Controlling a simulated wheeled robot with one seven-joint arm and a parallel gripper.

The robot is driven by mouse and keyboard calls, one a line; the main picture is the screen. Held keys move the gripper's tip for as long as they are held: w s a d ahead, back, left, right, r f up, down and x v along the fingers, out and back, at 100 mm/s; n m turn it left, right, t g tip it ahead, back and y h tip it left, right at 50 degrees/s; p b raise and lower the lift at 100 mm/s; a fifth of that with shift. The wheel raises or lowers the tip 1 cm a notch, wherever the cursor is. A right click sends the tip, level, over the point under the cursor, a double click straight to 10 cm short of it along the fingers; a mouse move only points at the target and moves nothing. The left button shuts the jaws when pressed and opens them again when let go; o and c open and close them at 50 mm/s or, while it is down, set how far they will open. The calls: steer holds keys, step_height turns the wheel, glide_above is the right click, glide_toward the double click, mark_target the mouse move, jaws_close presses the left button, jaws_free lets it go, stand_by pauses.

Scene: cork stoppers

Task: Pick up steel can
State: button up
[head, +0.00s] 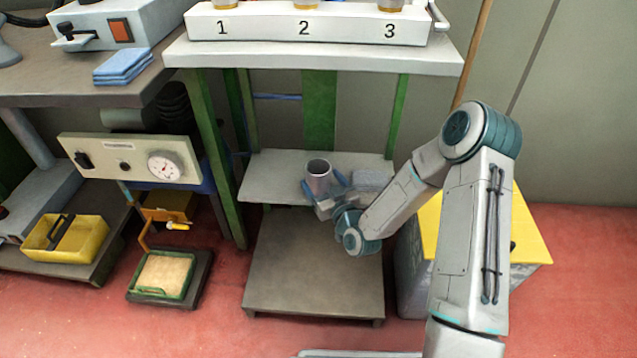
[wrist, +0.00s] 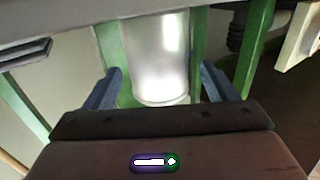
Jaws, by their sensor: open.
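The steel can (head: 318,177) stands upright on the grey middle shelf of the green-legged stand, its open top facing up. In the wrist view the can (wrist: 160,58) is a bright metal cylinder between the two blue fingers. My gripper (head: 325,183) is open around the can, with one finger at its left and one at its right. In the wrist view my gripper (wrist: 165,88) shows a gap between each finger and the can. The can's lower part is partly hidden by my gripper in the head view.
A grey block (head: 372,180) sits on the shelf (head: 268,178) right of the can. Above is a white tabletop (head: 330,58) with a numbered rack (head: 255,25). Below is a low brown platform (head: 300,270), bare. A yellow-topped bin (head: 530,240) stands behind my arm.

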mark_target(313, 166)
steer(key=b+x, duration=0.1)
steer(key=x, duration=0.3)
steer(key=shift+w+r, duration=0.1)
steer(key=shift+w, duration=0.1)
steer(key=c, duration=1.1)
steer(key=shift+r, duration=0.15)
